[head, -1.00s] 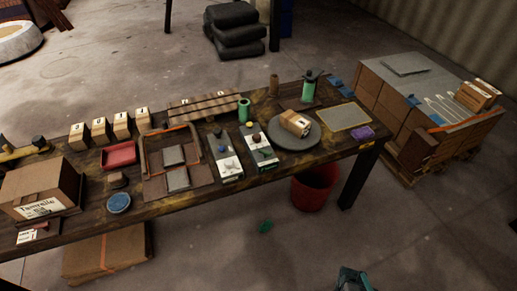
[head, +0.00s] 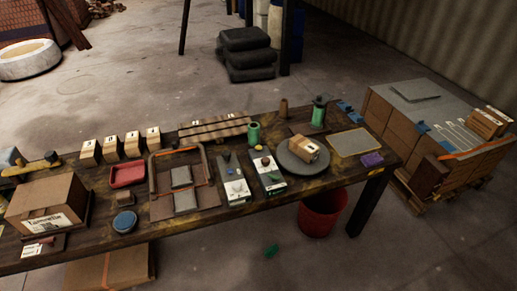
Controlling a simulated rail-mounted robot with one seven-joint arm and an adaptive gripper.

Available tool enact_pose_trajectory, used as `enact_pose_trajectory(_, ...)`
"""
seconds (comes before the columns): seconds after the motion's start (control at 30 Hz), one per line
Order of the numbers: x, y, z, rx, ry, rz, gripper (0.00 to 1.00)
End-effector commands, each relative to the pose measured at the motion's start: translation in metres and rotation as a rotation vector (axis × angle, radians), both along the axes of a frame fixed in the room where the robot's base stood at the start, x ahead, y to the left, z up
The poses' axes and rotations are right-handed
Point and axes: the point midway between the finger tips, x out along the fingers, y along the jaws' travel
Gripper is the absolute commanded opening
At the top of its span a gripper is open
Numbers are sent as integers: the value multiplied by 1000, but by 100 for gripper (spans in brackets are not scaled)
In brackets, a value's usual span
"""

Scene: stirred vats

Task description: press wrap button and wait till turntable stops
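The turntable is a grey round disc (head: 288,163) on the right part of the wooden table. A small tan carton (head: 305,149) with a white label sits on it. Left of the disc lie two flat control boxes. The nearer one (head: 268,183) has a yellow knob (head: 257,148) at its far end and a dark knob on top. The other box (head: 236,191) has a dark lever or knob. The labels are too small to read, so I cannot tell which control is the wrap button. My gripper is not in view.
A green spool (head: 254,132) and a green-wrapped roll (head: 319,112) stand behind the controls. A red bucket (head: 322,212) stands below. A loaded pallet (head: 405,140) is beyond the table's right end.

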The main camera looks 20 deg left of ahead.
Motion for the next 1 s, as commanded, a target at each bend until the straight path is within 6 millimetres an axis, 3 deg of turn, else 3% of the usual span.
enact_pose_trajectory(0.03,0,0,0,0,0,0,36)
enact_pose_trajectory(0.27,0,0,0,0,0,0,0)
enact_pose_trajectory(1.0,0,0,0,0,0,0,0)
